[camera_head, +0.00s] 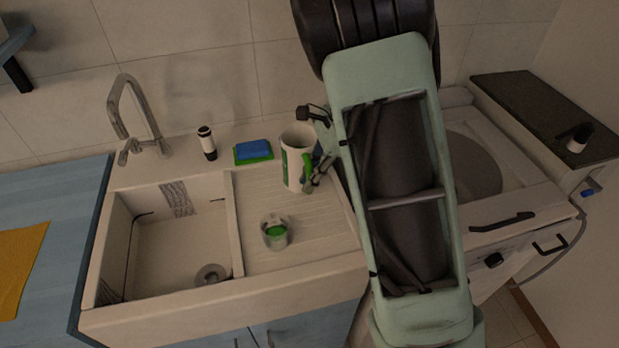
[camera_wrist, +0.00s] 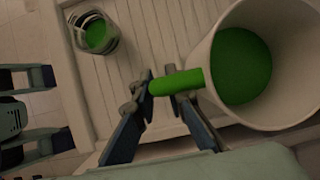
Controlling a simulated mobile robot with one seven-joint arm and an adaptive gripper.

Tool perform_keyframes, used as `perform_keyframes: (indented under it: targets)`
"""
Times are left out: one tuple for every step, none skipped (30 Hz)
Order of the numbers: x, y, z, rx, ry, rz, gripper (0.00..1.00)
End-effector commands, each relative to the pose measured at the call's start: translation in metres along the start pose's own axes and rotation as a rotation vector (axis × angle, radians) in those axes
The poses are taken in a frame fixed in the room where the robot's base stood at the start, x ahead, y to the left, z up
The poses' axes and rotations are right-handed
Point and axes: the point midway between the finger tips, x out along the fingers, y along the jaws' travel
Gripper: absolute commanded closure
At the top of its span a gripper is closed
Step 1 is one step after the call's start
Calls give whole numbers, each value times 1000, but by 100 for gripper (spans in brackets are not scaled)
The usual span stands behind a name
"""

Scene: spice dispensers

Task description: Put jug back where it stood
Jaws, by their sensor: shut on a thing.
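The jug (camera_head: 294,157) is white with a green handle and stands upright at the right part of the sink's drainboard. In the wrist view the jug (camera_wrist: 279,118) is at the right, seen from above, with green inside. My gripper (camera_head: 318,172) is at the jug's right side, partly hidden by my arm. In the wrist view my gripper (camera_wrist: 164,88) is shut on the jug's green handle (camera_wrist: 178,83). Whether the jug's base touches the drainboard is hard to tell.
A small cup with green contents (camera_head: 275,233) stands on the drainboard (camera_head: 262,190) in front of the jug. A blue and green sponge (camera_head: 253,151) and a black and white dispenser (camera_head: 207,143) are behind. The sink basin (camera_head: 165,250) is at left.

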Motion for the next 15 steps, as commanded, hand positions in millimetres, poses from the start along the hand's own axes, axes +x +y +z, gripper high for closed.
perform_keyframes:
  targets:
    - [1,-1,0,-1,-1,-3,100]
    - [2,-1,-1,-1,-1,-3,100]
    - [2,0,-1,0,0,0,85]
    - [2,0,-1,0,0,1,81]
    - [2,0,-1,0,0,1,78]
    - [2,0,-1,0,0,1,74]
    - [2,0,-1,0,0,1,70]
    - [2,0,-1,0,0,1,70]
    - [2,0,-1,0,0,1,70]
    - [2,0,-1,0,0,0,70]
    - [2,0,-1,0,0,0,70]
    - [2,0,-1,0,0,0,70]
    - [2,0,-1,0,0,0,70]
    - [2,0,-1,0,0,0,70]
    - [1,0,0,0,0,0,70]
